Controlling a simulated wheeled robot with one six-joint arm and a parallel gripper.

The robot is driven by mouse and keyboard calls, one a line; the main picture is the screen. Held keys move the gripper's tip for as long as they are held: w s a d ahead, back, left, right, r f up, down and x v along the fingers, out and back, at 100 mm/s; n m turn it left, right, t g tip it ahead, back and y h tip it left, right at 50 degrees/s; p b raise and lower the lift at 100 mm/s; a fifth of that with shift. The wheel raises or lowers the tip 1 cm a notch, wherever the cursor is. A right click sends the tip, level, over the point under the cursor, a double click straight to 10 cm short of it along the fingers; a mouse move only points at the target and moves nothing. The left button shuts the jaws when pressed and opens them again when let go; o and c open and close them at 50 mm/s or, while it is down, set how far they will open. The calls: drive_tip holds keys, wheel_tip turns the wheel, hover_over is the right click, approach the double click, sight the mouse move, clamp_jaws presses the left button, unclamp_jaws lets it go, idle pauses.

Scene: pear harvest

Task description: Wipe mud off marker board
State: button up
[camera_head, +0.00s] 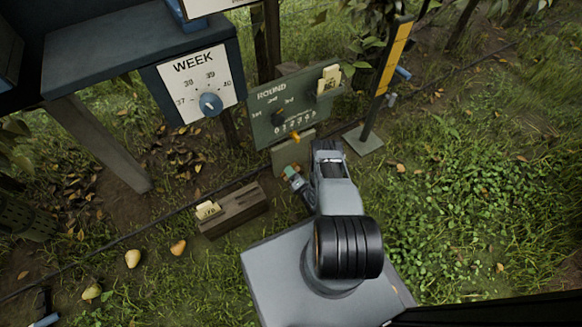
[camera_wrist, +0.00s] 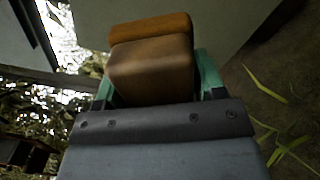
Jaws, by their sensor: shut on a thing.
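My gripper (camera_head: 291,172) is low in front of a small plain grey-beige board (camera_head: 293,150), below the green ROUND board. In the wrist view my gripper (camera_wrist: 156,80) has its green fingers shut on a brown block with an orange far layer (camera_wrist: 150,62), which looks like a sponge. A pale flat surface (camera_wrist: 225,28) lies just beyond the block; I cannot tell if they touch. The small board may be the marker board, but I see no lettering on it. My arm and the block hide part of it, and no mud can be made out clearly.
The ROUND board (camera_head: 275,112) with a dial and a card holder stands just above. A WEEK dial sign (camera_head: 200,85) is to the left. A wooden block with a card (camera_head: 235,209) lies on the ground. A yellow-topped post (camera_head: 378,100) stands at right, with open grass beyond.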

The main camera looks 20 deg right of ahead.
drive_tip(key=shift+s, duration=0.45)
drive_tip(key=shift+s, duration=0.1)
